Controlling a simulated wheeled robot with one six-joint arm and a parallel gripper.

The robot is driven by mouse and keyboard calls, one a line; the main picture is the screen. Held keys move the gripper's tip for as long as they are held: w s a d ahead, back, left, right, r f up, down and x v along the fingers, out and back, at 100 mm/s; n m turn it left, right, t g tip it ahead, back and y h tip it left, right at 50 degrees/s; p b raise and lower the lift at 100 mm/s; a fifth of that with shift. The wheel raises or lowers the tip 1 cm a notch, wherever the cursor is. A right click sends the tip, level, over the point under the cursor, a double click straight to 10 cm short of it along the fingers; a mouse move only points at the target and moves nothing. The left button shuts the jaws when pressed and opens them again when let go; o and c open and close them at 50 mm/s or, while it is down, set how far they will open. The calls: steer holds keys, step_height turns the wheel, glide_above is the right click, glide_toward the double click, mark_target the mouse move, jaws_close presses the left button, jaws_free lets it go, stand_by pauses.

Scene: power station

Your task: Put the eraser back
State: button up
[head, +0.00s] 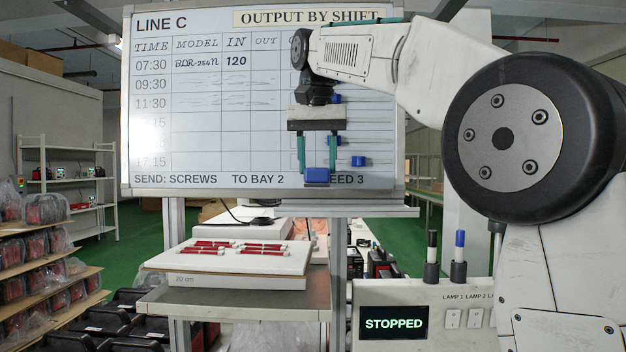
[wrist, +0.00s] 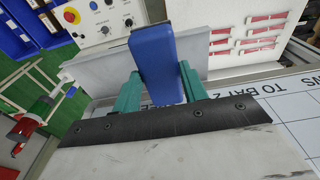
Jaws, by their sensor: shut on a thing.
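The blue eraser (head: 317,176) is held between the teal fingers of my gripper (head: 317,165), in front of the lower part of the whiteboard (head: 230,125). It hangs a little above the grey ledge (head: 385,211) under the board; I see no contact with it. In the wrist view the eraser (wrist: 153,50) stands out past the fingertips of my gripper (wrist: 158,78), with the ledge (wrist: 98,72) beyond it. The fingers are shut on its sides. Part of the board is hidden behind my arm.
A white block with red pieces (head: 240,254) lies on a shelf at lower left. A control panel (head: 420,310) with a STOPPED display stands at lower right, with a black marker (head: 432,250) and a blue marker (head: 460,250) in holders. Small blue blocks (head: 358,161) show by the board.

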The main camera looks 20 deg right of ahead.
steer(key=w, duration=0.2)
steer(key=shift+w+f, duration=0.2)
steer(key=shift+w, duration=0.2)
steer(key=shift+f, duration=1.65)
steer(key=shift+f, duration=0.15)
steer(key=o, duration=1)
steer(key=shift+c, duration=0.2)
steer(key=shift+s+a+r, duration=0.1)
steer(key=shift+s+r, duration=0.1)
steer(key=shift+r, duration=1.75)
steer(key=shift+s+a+r, duration=0.1)
steer(key=shift+s+r, duration=0.1)
steer(key=shift+r, duration=1.7)
steer(key=s+d+f+n, duration=0.3)
steer(key=s+f+n, duration=0.1)
steer(key=s+f, duration=3)
step_height(320, 180, down, 3)
steer(key=shift+d+f+n+y, duration=0.15)
steer(key=shift+d+n+y, duration=0.05)
steer(key=shift+n+y, duration=0.1)
